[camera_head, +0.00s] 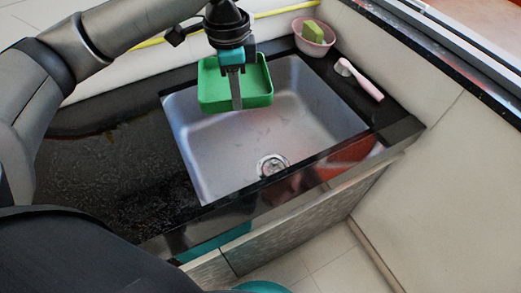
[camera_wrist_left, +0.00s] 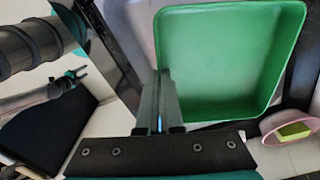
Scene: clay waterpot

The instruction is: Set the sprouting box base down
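The sprouting box base is a green, open, empty tray (camera_head: 258,82) over the back left part of the sink in the head view. I cannot tell whether its underside touches anything. My left gripper (camera_head: 236,103) points down at it, with its fingers close together. In the left wrist view the fingers (camera_wrist_left: 161,75) close on the near left wall of the green tray (camera_wrist_left: 225,65); the pinched wall is mostly hidden. My right gripper (camera_wrist_left: 79,74) is small at the left of the wrist view, away from the tray, and its opening is unclear.
The steel sink (camera_head: 300,115) has a drain (camera_head: 272,166) and looks empty. A black counter (camera_head: 120,165) lies left of it, with free room. A pink bowl (camera_head: 313,47) with a yellow-green sponge (camera_head: 313,31) and a pink-handled brush (camera_head: 362,82) sit to the right.

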